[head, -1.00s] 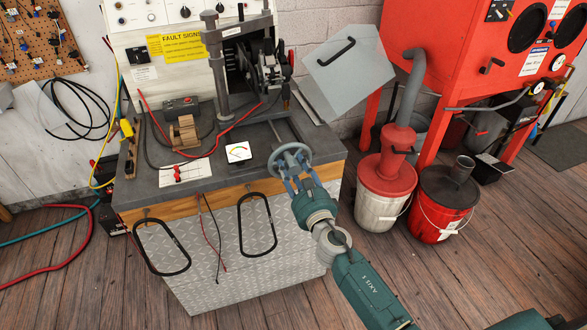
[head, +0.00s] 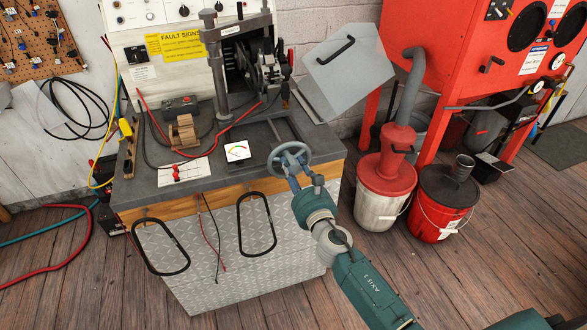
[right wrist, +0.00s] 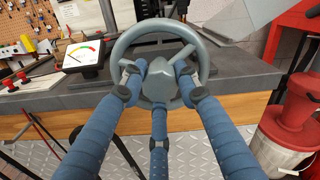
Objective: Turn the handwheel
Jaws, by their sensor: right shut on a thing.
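The grey handwheel (head: 291,157) is at the front right edge of the test bench, on the end of a rod. It also fills the upper middle of the right wrist view (right wrist: 158,55), with its rim, spokes and hub visible. My right gripper (head: 306,182) comes in from the lower right and is shut on the handwheel. In the right wrist view its blue fingers (right wrist: 160,100) reach the hub and the lower rim from the left, the right and below. My left gripper is not in view.
A white bucket with red lid (head: 386,180) and a red bucket (head: 446,205) stand right of the bench. Two black hoops (head: 257,224) hang on its front.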

